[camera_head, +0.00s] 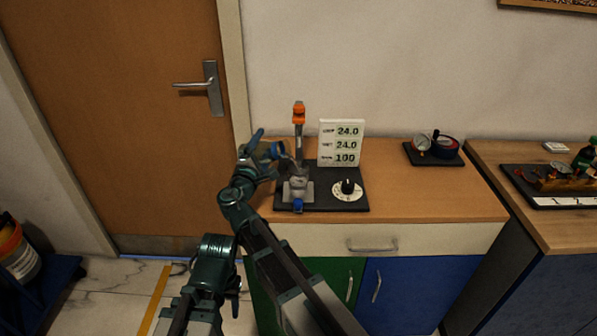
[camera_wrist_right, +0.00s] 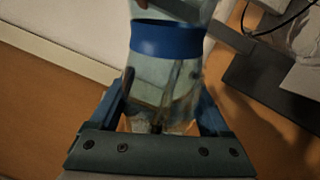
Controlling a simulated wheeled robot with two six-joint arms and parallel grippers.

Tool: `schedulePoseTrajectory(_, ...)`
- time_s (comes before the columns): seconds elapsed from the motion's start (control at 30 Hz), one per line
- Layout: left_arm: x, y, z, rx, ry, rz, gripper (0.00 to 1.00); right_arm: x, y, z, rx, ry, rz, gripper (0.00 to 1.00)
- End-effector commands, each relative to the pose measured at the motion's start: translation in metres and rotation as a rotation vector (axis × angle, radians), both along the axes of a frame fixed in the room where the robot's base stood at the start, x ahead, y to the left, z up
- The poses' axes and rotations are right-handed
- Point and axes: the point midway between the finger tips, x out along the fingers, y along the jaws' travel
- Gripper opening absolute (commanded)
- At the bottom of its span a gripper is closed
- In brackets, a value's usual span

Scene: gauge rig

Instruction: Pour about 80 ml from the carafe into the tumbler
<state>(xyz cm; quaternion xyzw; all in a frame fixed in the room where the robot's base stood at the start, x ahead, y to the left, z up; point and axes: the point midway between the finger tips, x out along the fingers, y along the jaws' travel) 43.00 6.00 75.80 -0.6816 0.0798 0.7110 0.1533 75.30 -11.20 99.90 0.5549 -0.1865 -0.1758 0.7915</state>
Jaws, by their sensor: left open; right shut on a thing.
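The carafe (camera_wrist_right: 168,40) is clear with a blue band and fills the middle of the right wrist view. My right gripper (camera_wrist_right: 160,112) is shut on it, a finger on either side below the band. In the head view my right gripper (camera_head: 264,146) is at the left end of the counter, beside the gauge rig. A small blue ring, perhaps the carafe's band, shows at its fingers. I cannot make out how full the carafe is. My left gripper (camera_head: 235,288) is open, low in front of the cabinet. I cannot make out a tumbler in either view.
The gauge rig's black base (camera_head: 325,203) carries a metal fixture, an orange-topped upright, a dial (camera_head: 348,190) and a display card (camera_head: 341,143) reading 24.0, 24.0, 100. A black tray (camera_head: 450,160) holds a gauge. The counter's front right is clear (camera_head: 430,200). A door (camera_head: 130,120) stands left.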

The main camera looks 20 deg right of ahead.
Motion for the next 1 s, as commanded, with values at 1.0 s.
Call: schedulePoseTrajectory(1.0, 0.000, 0.000, -0.032, 0.000, 0.000, 0.000, 0.50, -0.003, -0.006, -0.037, -0.354, 0.214, 0.000, 0.00)
